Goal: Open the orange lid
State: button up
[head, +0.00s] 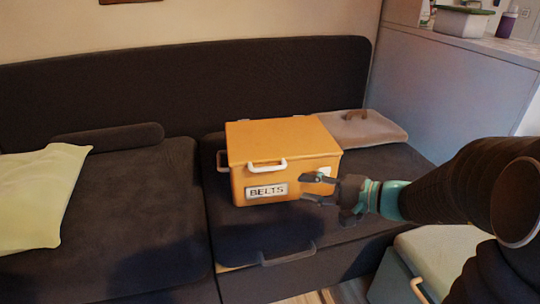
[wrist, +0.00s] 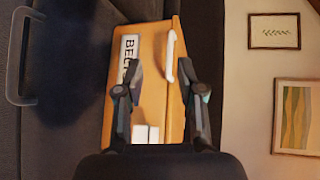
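The orange box with its orange lid (head: 275,138) sits on the dark sofa, and the lid is shut flat on it. A white handle (head: 267,166) is at the lid's front edge; it also shows in the wrist view (wrist: 171,55). A "BELTS" label (head: 266,191) is on the box front below the handle. My gripper (head: 312,190) is open and empty in front of the right part of the box front, to the right of the handle. In the wrist view my gripper's fingers (wrist: 160,72) stand apart, with the box front between and beyond them. I cannot tell whether they touch it.
A grey lidded item (head: 362,128) with a brown handle lies behind the box to the right. A pale cushion (head: 40,195) lies at the left. A dark drawer handle (head: 288,254) projects below the box. A pale-topped box (head: 440,255) stands at the lower right.

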aim_at(272, 169)
jog(key=shift+m+t, duration=0.6)
jog(key=shift+t, duration=0.3)
jog(key=x, duration=0.4)
jog(key=w+d+x, duration=0.1)
jog(key=x, duration=0.4)
jog(key=w+x, duration=0.1)
jog(key=x, duration=0.3)
jog(key=shift+w+d, duration=0.1)
jog(key=shift+w, duration=0.3)
grip_shut()
